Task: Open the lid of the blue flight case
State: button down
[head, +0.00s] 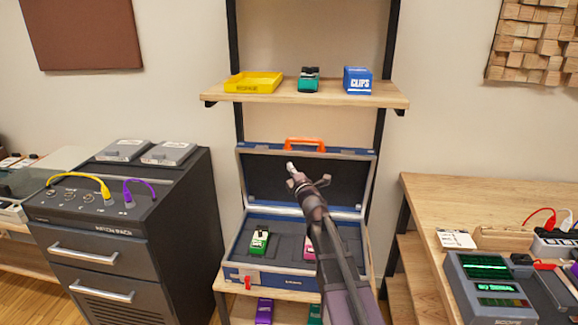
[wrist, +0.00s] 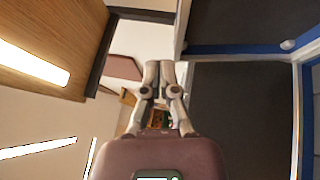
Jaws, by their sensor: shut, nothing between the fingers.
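The blue flight case (head: 243,270) sits on a wooden shelf of the rack. Its lid (head: 241,170) stands raised and open at the back, with an orange handle (head: 305,144) on its top edge. Inside lie a green pedal (head: 259,240) and a pink pedal (head: 309,246), partly hidden by my arm. My gripper (head: 290,167) is shut and empty in front of the lid's dark inner face. In the wrist view my closed fingers (wrist: 159,68) show beside the case's dark lining (wrist: 238,110) and blue edge (wrist: 240,49). Contact with the lid cannot be told.
An upper shelf (head: 305,97) holds a yellow tray (head: 252,82), a teal pedal (head: 309,79) and a blue clips box (head: 357,80). A dark drawer cabinet (head: 130,225) stands left. A wooden desk (head: 450,200) with devices stands right. Pedals lie below the case.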

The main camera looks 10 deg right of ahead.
jog(key=d+p+x, duration=0.2)
jog(key=x, duration=0.9)
jog(key=shift+w+d+r, duration=0.25)
jog(key=shift+w+d, duration=0.05)
jog(key=shift+w, duration=0.25)
jog(key=shift+w, duration=0.15)
jog(key=w+d+p, duration=0.1)
jog(key=w+d, duration=0.2)
jog(key=w, duration=0.5)
jog(key=shift+w+r, duration=0.4)
jog(key=shift+r, duration=0.1)
jog(key=shift+s+a, duration=0.1)
jog(key=shift+s, duration=0.05)
